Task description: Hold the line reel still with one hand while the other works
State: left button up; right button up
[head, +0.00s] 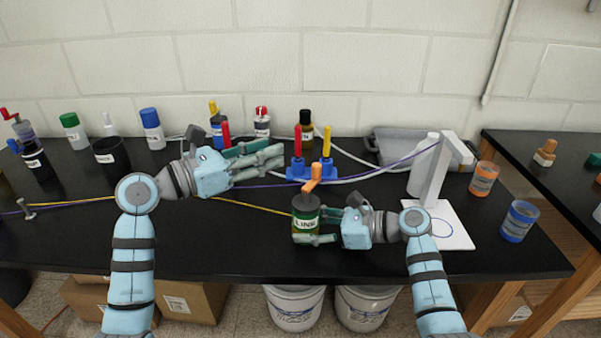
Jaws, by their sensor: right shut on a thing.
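The line reel (306,209) is a dark green cylinder labelled "LINE" with an orange handle on top. It stands upright near the front edge of the black bench. My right gripper (309,224) reaches it from the right and is shut on its body. My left gripper (277,153) is up and left of the reel, apart from it, with its fingers spread and pointing right. It looks empty. A yellow line (252,207) runs from the reel to the left, passing behind my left arm.
A blue stand with red and yellow handles (312,171) is just behind the reel. A white stand (436,190), an orange cup (484,179) and a blue cup (518,221) are at right. Bottles and a black cup (111,154) line the back left. A purple line (375,172) crosses the bench.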

aim_at(317, 163)
pick_arm(q)
notch_tip(317, 163, down, 5)
jog(key=w+a+m+g+h, duration=0.1)
jog(key=a+m+g+h, duration=0.1)
jog(key=m+g+h, duration=0.3)
jog(key=d, duration=0.4)
jog(key=w+d+g+y, duration=0.1)
jog(key=d, duration=0.3)
jog(key=d+g, duration=0.1)
jog(key=d, duration=0.3)
jog(key=shift+w+d+y, duration=0.2)
jog(key=shift+w+y, duration=0.1)
jog(key=shift+f, duration=0.1)
grip_shut()
